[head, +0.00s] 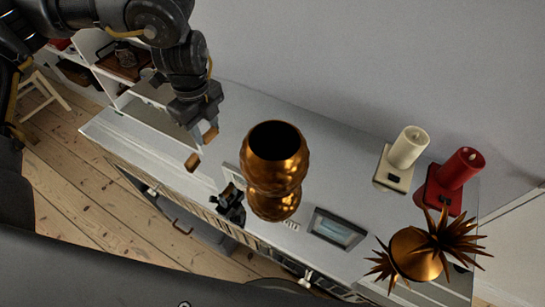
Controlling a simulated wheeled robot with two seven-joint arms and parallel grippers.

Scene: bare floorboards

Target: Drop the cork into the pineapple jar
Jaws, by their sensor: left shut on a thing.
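My left gripper (204,131) is above the grey table top, to the left of the pineapple jar. It is shut on a small brown piece (210,135), which looks like the cork. A second small brown block (192,162) shows just below and left of the fingertips; I cannot tell whether it touches the gripper. The pineapple jar (274,168) is a shiny copper vessel with a dark open mouth facing up, right of the gripper and apart from it. A rounded copper part (273,204) shows below it. My right gripper cannot be made out.
A cream candle (408,148) and a red candle (459,168) stand on holders at the right. A copper piece with spiky leaves (416,255) is at the lower right. A picture frame (337,230) and a black object (232,204) are near the front edge.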

